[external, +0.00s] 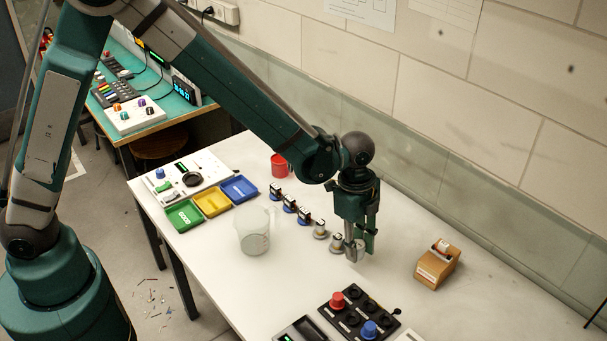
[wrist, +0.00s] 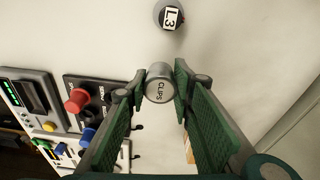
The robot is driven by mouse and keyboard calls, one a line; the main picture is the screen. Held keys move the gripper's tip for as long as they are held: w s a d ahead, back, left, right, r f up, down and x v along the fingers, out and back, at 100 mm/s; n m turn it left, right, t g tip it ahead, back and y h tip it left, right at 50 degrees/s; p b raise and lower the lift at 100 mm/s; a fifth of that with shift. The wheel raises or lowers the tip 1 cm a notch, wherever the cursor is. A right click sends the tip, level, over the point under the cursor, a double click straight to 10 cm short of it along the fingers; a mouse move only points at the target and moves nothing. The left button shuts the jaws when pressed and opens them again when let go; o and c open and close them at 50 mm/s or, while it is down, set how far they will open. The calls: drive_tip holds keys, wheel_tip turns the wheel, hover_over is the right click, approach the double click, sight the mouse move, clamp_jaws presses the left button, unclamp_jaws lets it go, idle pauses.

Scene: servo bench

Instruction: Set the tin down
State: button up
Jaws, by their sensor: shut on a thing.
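The tin (wrist: 158,91) is a small grey metal cylinder with "CLIPS" on its lid. In the wrist view it sits between the fingertips of my gripper (wrist: 159,80), a finger pressed on each side. In the external view my gripper (external: 359,247) points straight down over the white table (external: 290,285), low near its surface. The tin (external: 353,252) shows there only in part among the fingers. Its underside is hidden, so I cannot tell whether it touches the table.
A small round piece labelled "L3" (wrist: 170,16) stands close by, at the end of a row of servos. A black panel with red and blue knobs (external: 352,318) lies in front. A cardboard dispenser (external: 436,264) is right; a clear jug (external: 253,236) is left.

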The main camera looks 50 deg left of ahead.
drive_tip(key=shift+f, duration=1.85)
drive_tip(key=shift+f, duration=0.15)
drive_tip(key=o, duration=0.9)
drive_tip(key=shift+s+a+r, duration=0.1)
drive_tip(key=shift+a+r, duration=0.15)
drive_tip(key=shift+r, duration=1.8)
drive_tip(key=shift+w+a+r, duration=0.1)
drive_tip(key=shift+a+r, duration=0.15)
drive_tip(key=shift+r, duration=1.8)
drive_tip(key=shift+s+a+r, duration=0.1)
drive_tip(key=shift+a+r, duration=0.15)
drive_tip(key=shift+r, duration=1.8)
